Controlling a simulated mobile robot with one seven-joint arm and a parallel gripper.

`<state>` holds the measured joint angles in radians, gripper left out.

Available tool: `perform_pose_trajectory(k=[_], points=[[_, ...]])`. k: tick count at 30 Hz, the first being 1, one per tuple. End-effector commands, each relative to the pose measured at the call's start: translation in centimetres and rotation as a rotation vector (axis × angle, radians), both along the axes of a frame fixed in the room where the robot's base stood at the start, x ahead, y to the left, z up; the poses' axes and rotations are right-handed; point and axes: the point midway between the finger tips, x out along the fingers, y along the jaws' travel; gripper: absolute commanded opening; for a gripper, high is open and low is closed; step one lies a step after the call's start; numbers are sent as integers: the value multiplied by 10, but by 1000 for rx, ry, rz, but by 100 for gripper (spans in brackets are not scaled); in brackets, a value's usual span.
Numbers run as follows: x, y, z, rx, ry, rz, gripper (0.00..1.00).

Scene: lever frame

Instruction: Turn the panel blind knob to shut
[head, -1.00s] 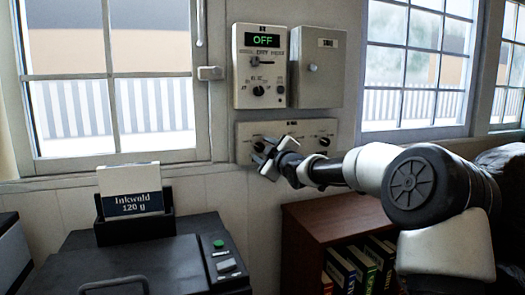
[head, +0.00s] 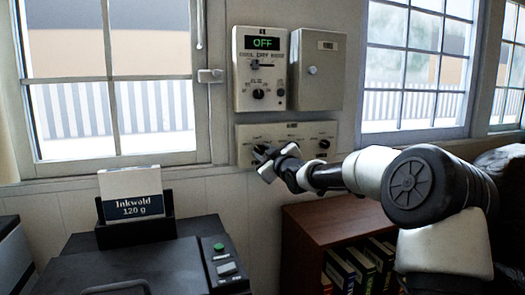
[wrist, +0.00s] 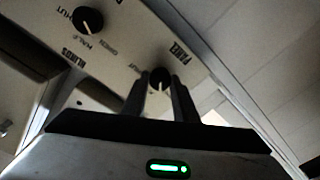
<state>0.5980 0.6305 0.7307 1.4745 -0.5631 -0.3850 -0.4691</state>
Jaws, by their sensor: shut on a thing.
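The knob in my grasp (wrist: 159,74) is black and round, near the word PANEL in the wrist view. It sits on the low control plate (head: 303,133) under the wall boxes. My gripper (head: 266,161) is at the left end of that plate in the head view and largely covers the knob there. In the wrist view my gripper (wrist: 160,90) has a finger on each side of the knob, shut on it. A light mark shows on the knob's near side; the setting it points to cannot be read.
A second black knob (wrist: 88,20) is beside it, with SHUT and HALF lettering. Above the plate are a control box (head: 259,70) reading OFF and a grey box (head: 318,70). A printer (head: 150,262) and a bookshelf (head: 340,225) stand below.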

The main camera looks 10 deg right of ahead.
Motion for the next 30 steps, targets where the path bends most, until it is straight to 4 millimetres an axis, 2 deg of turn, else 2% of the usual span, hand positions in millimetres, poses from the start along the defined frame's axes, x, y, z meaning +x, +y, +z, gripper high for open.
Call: perform_pose_trajectory(k=[30], points=[[0,0,-2,949,190,0,4]])
